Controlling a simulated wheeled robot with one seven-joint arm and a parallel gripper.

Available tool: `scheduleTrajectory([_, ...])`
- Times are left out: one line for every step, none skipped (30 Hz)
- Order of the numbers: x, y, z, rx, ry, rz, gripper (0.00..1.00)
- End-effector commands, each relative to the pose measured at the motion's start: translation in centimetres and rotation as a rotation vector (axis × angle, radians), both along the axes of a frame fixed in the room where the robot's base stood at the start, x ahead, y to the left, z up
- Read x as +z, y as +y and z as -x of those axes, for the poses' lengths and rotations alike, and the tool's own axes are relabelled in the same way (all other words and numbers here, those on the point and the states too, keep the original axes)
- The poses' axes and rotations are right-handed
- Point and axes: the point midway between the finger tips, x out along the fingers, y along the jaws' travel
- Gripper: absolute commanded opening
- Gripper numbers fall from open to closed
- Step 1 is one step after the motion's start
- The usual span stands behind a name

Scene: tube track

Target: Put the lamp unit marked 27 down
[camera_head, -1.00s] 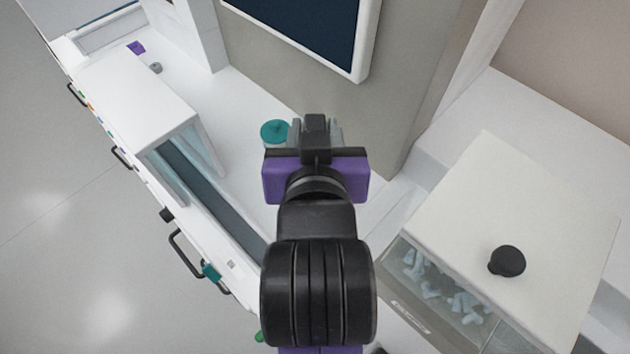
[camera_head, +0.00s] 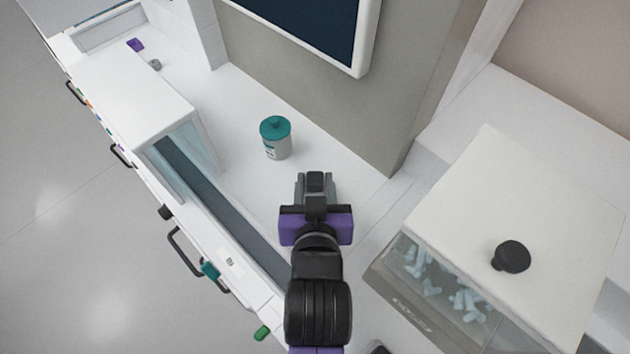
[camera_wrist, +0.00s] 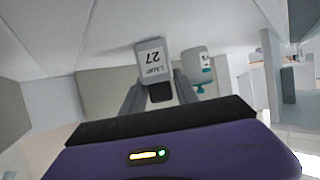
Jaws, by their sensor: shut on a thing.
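My gripper (camera_head: 316,188) is over the white worktop near the middle of the head view, with its purple body below the grey fingers. In the wrist view, the gripper (camera_wrist: 154,84) is shut on the lamp unit (camera_wrist: 152,60). This is a small pale block whose label reads 27 upside down in that view. I cannot tell whether the unit touches any surface.
A grey bottle with a teal lid (camera_head: 276,140) stands beyond my gripper. A dark track channel (camera_head: 220,210) runs at left under a white cover (camera_head: 130,90). A lidded clear box (camera_head: 510,215) of pale pieces stands at right. Worktop around the bottle is clear.

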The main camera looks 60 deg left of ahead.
Motion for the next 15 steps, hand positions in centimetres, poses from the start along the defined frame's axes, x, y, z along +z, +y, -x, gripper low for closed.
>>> scheduleTrajectory([0.01, 0.02, -0.01, 0.0, -0.001, -0.002, 0.0])
scheduleTrajectory([0.02, 0.02, -0.02, 0.0, -0.001, -0.003, 0.0])
scheduleTrajectory([0.05, 0.02, -0.02, 0.0, -0.001, -0.003, 0.0])
scheduleTrajectory([0.05, 0.03, -0.01, 0.0, -0.001, -0.003, 0.0])
scheduleTrajectory([0.05, 0.03, -0.01, 0.0, -0.001, -0.003, 0.0])
scheduleTrajectory([0.06, 0.03, -0.02, 0.0, -0.001, -0.003, 0.0])
scheduleTrajectory([0.05, 0.03, -0.01, 0.0, -0.001, -0.003, 0.0])
scheduleTrajectory([0.0, 0.03, -0.01, 0.0, -0.001, -0.003, 0.0])
scheduleTrajectory([-0.12, 0.03, 0.0, 0.0, -0.001, -0.002, 0.0])
scheduleTrajectory([-0.23, 0.03, 0.0, 0.0, -0.001, -0.002, 0.0])
scheduleTrajectory([-0.31, 0.04, -0.01, 0.0, -0.001, -0.003, 0.0])
scheduleTrajectory([-0.26, 0.04, 0.01, 0.001, -0.001, -0.002, 0.42])
scheduleTrajectory([-0.24, 0.04, 0.01, 0.001, -0.001, -0.002, 0.48])
scheduleTrajectory([-0.25, 0.04, 0.01, 0.001, -0.001, -0.002, 0.54])
scheduleTrajectory([-0.25, 0.04, 0.01, 0.001, -0.001, -0.002, 0.58])
